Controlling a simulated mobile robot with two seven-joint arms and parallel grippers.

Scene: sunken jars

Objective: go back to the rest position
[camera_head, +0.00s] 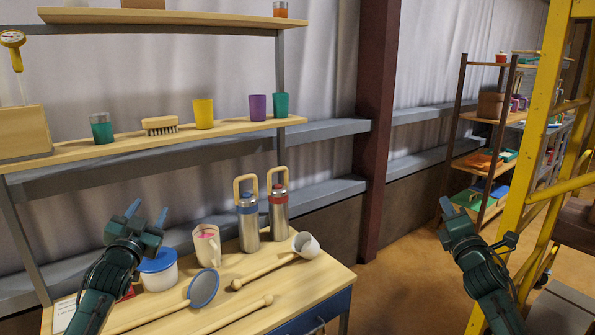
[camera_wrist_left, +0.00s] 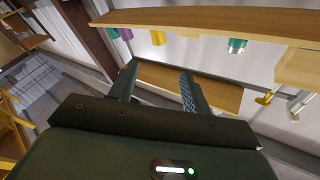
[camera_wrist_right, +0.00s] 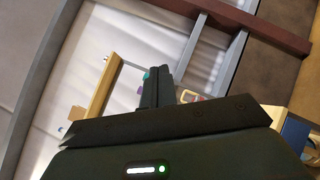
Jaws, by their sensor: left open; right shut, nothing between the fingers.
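My left gripper (camera_head: 146,214) is raised over the left part of the wooden worktable (camera_head: 325,275), above the white jar with the blue lid (camera_head: 158,270). Its two fingers stand apart and empty, and they also show apart in the left wrist view (camera_wrist_left: 158,84). My right gripper (camera_head: 445,205) is raised to the right of the table, in front of the floor area. Its fingers are closed together with nothing between them, as the right wrist view (camera_wrist_right: 158,86) also shows.
On the table are a pink-filled mug (camera_head: 207,246), two flasks (camera_head: 248,222) (camera_head: 278,212), a ladle (camera_head: 306,245) and a round-headed tool (camera_head: 203,288). A shelf (camera_head: 70,153) behind holds cups and a brush (camera_head: 160,125). A yellow frame (camera_head: 530,180) stands right of my right arm.

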